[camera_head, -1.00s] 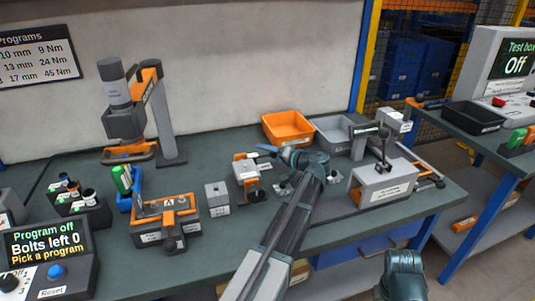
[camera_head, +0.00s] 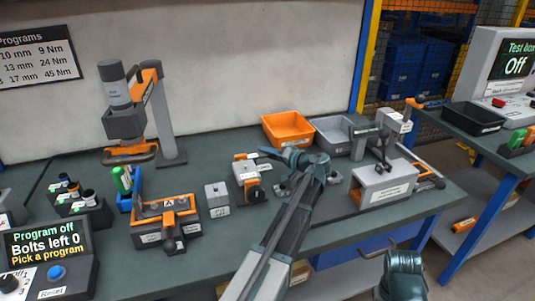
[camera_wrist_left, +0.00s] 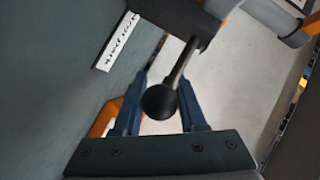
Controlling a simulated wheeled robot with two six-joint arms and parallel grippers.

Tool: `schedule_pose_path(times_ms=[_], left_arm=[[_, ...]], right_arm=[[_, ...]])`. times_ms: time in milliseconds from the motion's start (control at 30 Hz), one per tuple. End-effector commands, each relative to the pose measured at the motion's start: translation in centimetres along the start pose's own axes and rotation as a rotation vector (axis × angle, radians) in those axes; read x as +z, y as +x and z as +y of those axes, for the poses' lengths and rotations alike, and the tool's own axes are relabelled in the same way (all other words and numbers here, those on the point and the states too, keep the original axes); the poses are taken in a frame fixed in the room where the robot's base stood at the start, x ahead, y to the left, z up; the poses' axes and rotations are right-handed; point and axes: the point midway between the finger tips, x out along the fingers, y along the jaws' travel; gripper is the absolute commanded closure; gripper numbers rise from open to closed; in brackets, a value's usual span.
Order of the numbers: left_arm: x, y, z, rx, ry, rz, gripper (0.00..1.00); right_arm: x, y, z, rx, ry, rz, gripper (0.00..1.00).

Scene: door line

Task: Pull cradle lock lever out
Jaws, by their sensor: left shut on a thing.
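The lever has a black ball knob (camera_wrist_left: 160,102) on a thin dark stem, running up to a dark block in the left wrist view. My left gripper (camera_wrist_left: 160,108) has one finger on each side of the knob and is shut on it. In the head view my left gripper (camera_head: 276,153) reaches over the bench beside a small grey and orange fixture (camera_head: 246,180). My own wrist hides the lever there. Part of my right arm shows at the bottom right, but its gripper does not.
An orange bin (camera_head: 288,127) and a grey bin (camera_head: 335,136) stand behind my left gripper. A grey stand (camera_head: 385,185) is to its right. An orange and grey fixture (camera_head: 166,218) and a small grey block (camera_head: 217,197) are to its left. The front left display (camera_head: 45,245) reads "Program off".

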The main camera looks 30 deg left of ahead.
Motion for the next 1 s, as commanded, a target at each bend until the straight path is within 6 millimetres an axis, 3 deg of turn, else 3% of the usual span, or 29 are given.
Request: schedule_pose_path(times_ms=[733, 1000], left_arm=[[0.0, 0.0, 0.1, 0.001, 0.000, -0.001, 1.00], [-2.0, -1.4, 1.7, 0.002, 0.000, 0.000, 1.00]], right_arm=[[0.0, 0.0, 0.0, 0.000, 0.000, 0.000, 0.50], [0.0, 0.0, 0.0, 0.000, 0.000, 0.000, 0.50]])
